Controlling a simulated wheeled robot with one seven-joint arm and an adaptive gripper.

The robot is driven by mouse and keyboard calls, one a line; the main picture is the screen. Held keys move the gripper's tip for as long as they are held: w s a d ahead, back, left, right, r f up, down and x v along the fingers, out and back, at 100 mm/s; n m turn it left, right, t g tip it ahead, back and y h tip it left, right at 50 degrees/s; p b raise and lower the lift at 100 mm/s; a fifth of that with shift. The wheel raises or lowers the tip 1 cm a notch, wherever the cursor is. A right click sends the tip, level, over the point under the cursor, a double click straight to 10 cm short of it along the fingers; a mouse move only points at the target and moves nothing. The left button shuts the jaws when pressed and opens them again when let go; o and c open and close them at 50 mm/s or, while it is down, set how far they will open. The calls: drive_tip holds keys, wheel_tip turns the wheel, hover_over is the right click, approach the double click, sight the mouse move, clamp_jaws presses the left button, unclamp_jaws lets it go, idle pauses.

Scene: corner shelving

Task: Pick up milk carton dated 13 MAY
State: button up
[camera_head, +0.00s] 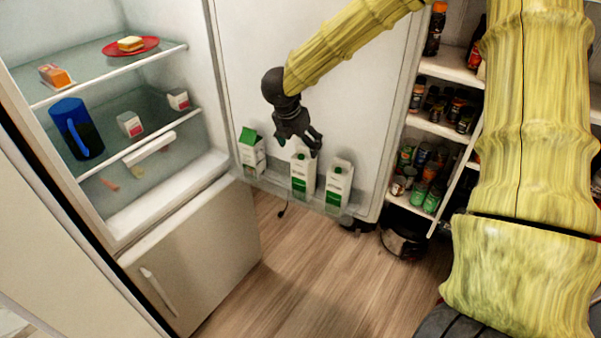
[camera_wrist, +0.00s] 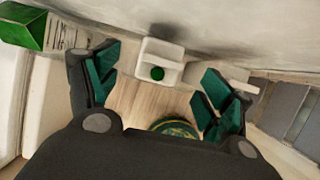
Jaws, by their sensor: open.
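Three white-and-green milk cartons stand in the fridge door's bottom rack: a left one (camera_head: 252,155) with a green top, a middle one (camera_head: 302,178) and a right one (camera_head: 338,188). No date is legible on any of them. My gripper (camera_head: 299,147) is open and points down at the top of the middle carton, partly covering it. In the wrist view, a white carton top with a green cap (camera_wrist: 158,66) lies between and slightly beyond my spread fingers (camera_wrist: 163,80). The left carton's green top (camera_wrist: 22,24) is at the upper left. Contact cannot be told.
The open fridge door (camera_head: 330,75) stands behind the cartons. The rack's front rail (camera_head: 270,190) runs low before them. Fridge shelves at left hold a blue pitcher (camera_head: 76,130) and small boxes. Shelving (camera_head: 445,125) with jars and cans is right. The wooden floor (camera_head: 300,270) is mostly clear.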

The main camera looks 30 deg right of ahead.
sight(306, 157)
drive_tip(key=shift+p+x, duration=1.5)
drive_tip(key=shift+x, duration=2.85)
drive_tip(key=shift+d, duration=0.15)
drive_tip(key=shift+r, duration=0.1)
clamp_jaws()
